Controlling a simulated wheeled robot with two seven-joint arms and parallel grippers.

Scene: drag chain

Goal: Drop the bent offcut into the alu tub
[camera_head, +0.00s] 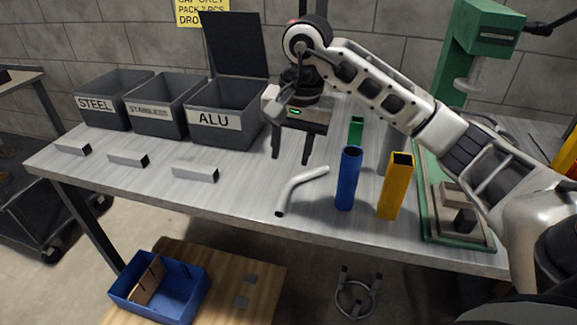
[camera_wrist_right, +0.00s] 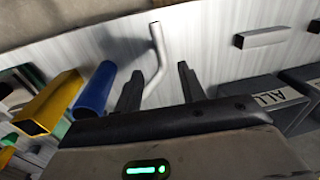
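The bent offcut (camera_head: 301,184) is a short grey tube with a bend, lying on the metal bench between the small grey bars and the blue tube. It also shows in the right wrist view (camera_wrist_right: 156,55), its lower end between the fingers in the picture. My right gripper (camera_head: 290,157) is open and empty, pointing down above the bench, behind the offcut and apart from it. The alu tub (camera_head: 232,135) is a dark grey bin labelled ALU, just left of the gripper, its lid raised at the back. My left gripper is not in view.
Tubs marked STEEL (camera_head: 104,118) and another label (camera_head: 160,126) stand left of the alu tub. Several grey bars (camera_head: 195,174) lie in front. A blue tube (camera_head: 348,180) and a yellow tube (camera_head: 396,187) stand upright at right, by a green press (camera_head: 473,50).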

